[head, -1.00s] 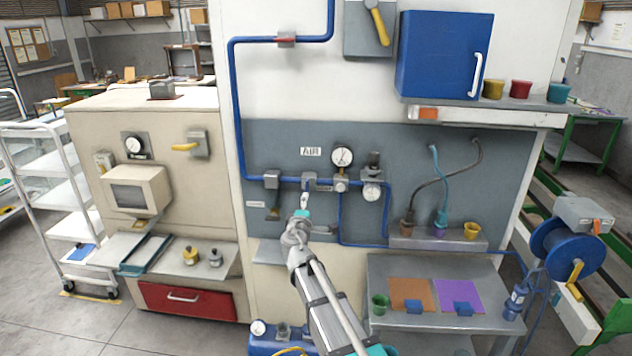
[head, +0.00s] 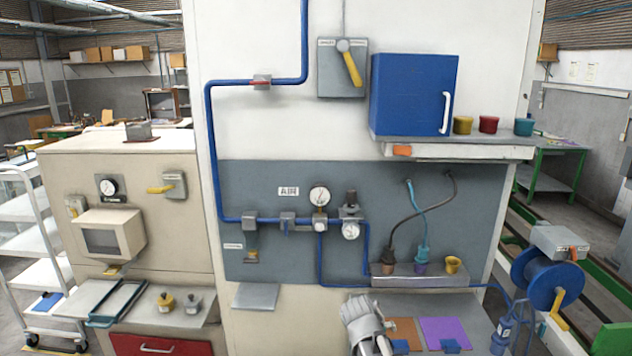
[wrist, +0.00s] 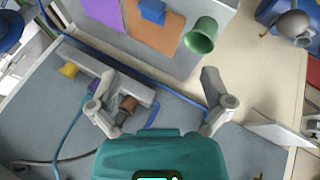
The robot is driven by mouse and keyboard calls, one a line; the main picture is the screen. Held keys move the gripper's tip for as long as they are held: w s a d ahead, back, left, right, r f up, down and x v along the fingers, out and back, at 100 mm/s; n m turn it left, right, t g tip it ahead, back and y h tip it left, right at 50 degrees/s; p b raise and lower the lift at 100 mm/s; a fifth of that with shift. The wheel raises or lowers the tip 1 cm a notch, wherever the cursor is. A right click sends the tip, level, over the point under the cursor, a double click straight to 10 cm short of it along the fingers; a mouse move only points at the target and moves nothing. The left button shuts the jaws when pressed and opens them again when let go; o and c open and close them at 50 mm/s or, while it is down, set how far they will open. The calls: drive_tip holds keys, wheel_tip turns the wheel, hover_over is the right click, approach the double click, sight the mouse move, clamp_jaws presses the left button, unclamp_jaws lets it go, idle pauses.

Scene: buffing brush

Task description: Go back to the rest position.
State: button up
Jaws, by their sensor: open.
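My gripper (wrist: 158,76) is open in the wrist view, with its two grey fingers spread apart and nothing between them. Beyond the fingers, the wrist view shows the grey panel and the bench upside down. In the head view, part of my grey arm (head: 365,325) shows at the bottom, in front of the bench with the orange mat (head: 404,331) and the purple mat (head: 446,332). The fingers cannot be made out there. A small brush (head: 251,256) hangs on the grey panel under the blue pipe, apart from my arm.
A ledge (head: 425,282) with plugged cables and a yellow cup (head: 453,265) juts out above the bench. The green cup (wrist: 202,36) shows near my fingers' view. A blue hose reel (head: 545,278) stands at right. A small grey shelf (head: 256,296) is left of my arm.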

drive_tip(key=s+f+m+g+y, duration=0.1)
drive_tip(key=s+f+g+y, duration=0.1)
drive_tip(key=s, duration=0.4)
drive_tip(key=s+f+m+g+y, duration=0.1)
drive_tip(key=s+f+g+y, duration=0.1)
drive_tip(key=s, duration=0.4)
drive_tip(key=shift+s+m+g+y, duration=0.25)
drive_tip(key=shift+m+g+y, duration=0.05)
drive_tip(key=shift+g+y, duration=0.1)
